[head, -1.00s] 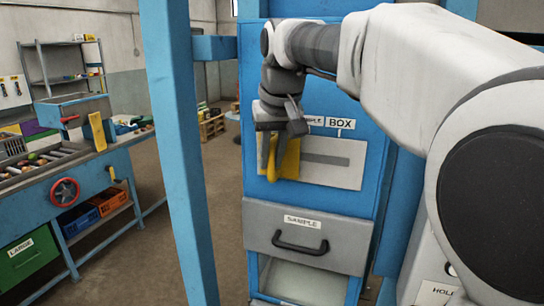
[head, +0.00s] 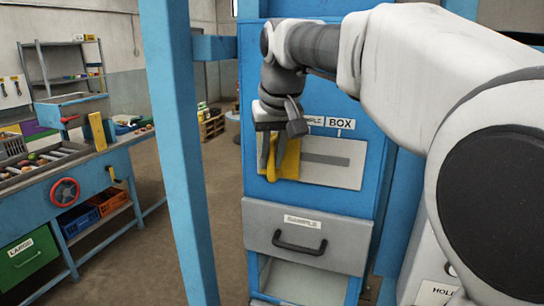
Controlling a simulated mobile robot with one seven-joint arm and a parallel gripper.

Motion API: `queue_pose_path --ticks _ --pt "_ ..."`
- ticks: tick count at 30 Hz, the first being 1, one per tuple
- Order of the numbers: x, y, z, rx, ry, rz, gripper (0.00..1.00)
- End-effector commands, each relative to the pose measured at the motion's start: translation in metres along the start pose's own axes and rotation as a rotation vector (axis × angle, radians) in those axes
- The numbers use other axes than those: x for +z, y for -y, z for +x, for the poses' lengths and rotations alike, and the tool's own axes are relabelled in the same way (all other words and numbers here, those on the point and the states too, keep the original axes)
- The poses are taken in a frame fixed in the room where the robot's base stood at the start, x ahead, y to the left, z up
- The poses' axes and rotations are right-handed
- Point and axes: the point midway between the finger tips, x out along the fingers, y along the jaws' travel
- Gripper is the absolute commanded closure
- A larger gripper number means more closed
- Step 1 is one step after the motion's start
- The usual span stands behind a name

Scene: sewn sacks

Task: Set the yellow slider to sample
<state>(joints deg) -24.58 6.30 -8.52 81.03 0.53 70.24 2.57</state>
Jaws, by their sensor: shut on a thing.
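The yellow slider (head: 290,160) sits at the left end of a dark horizontal slot (head: 332,159) in a pale plate on the blue cabinet. Above the plate are two labels: one partly hidden by my gripper, ending in "PLE", and "BOX" (head: 341,124) to its right. My gripper (head: 275,157) points down from above and is shut on the yellow slider. The gripper hides the slider's upper part and the slot's left end.
Below the plate is a grey drawer (head: 345,245) labelled "SAMPLE" with a black handle (head: 300,244). A blue post (head: 183,150) stands left of the cabinet. Further left is a blue workbench with a red handwheel (head: 65,191) and a green "LARGE" drawer (head: 30,258).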

Motion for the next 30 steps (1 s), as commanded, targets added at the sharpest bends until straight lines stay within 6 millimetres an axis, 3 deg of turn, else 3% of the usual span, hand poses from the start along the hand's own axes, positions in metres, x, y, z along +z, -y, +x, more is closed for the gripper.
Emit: queue_pose_path --ticks 9,19,29,30 --pt "0.001 -0.002 -0.001 -0.001 -0.002 -0.002 1.0" --pt "0.029 -0.047 -0.012 0.001 -0.001 0.001 1.0" --pt "0.03 -0.05 -0.014 0.0 -0.001 -0.002 1.0" --pt "0.03 -0.05 -0.014 0.0 -0.001 -0.002 0.73"
